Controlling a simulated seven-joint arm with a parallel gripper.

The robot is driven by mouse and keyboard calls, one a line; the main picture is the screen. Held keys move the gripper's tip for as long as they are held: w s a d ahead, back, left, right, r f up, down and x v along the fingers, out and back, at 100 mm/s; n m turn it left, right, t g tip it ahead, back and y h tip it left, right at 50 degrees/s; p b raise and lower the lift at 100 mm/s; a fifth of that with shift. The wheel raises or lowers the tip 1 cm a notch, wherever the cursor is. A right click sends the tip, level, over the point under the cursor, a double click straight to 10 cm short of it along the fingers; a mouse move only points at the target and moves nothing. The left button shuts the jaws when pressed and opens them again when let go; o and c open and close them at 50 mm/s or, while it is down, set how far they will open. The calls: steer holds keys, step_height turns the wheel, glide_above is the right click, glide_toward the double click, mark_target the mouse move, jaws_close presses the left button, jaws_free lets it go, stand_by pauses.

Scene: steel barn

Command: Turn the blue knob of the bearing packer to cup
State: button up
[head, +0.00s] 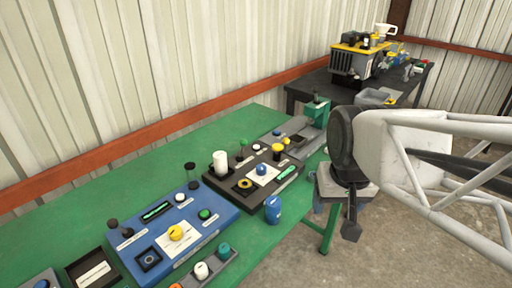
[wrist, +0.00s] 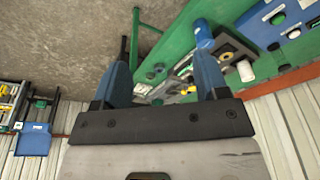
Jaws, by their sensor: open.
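A black panel box (head: 222,186) on the green table carries a round blue knob (head: 262,169) on a white label plate. I take this to be the bearing packer; its lettering is too small to read. The box also holds a white cylinder (head: 220,163), a yellow-ringed socket (head: 244,184) and a yellow button (head: 277,148). My gripper (head: 335,215) is open and empty, pointing down, to the right of the box and apart from it. In the wrist view my gripper (wrist: 165,50) has its fingers spread, with the black box (wrist: 238,48) beyond the right finger. I cannot make out the blue knob there.
A blue can (head: 272,210) stands at the table's front edge, between my gripper and the black box. A blue panel (head: 200,222) with a yellow knob lies to the left. A dark table (head: 300,90) with machines stands behind. The floor (head: 350,260) below my gripper is clear.

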steer(key=w+a+m, duration=0.2)
steer(key=w, duration=0.9)
steer(key=m+g, duration=0.2)
steer(key=m, duration=0.2)
glide_above(261, 167)
steer(key=f, duration=1.3)
steer(key=shift+s+d+f, duration=0.2)
steer(key=shift+s+f, duration=0.05)
steer(key=shift+s, duration=0.1)
steer(key=shift+w+a+f, duration=0.2)
steer(key=shift+w+f, duration=0.2)
steer(key=shift+f, duration=3.9)
steer(key=shift+c, duration=0.4)
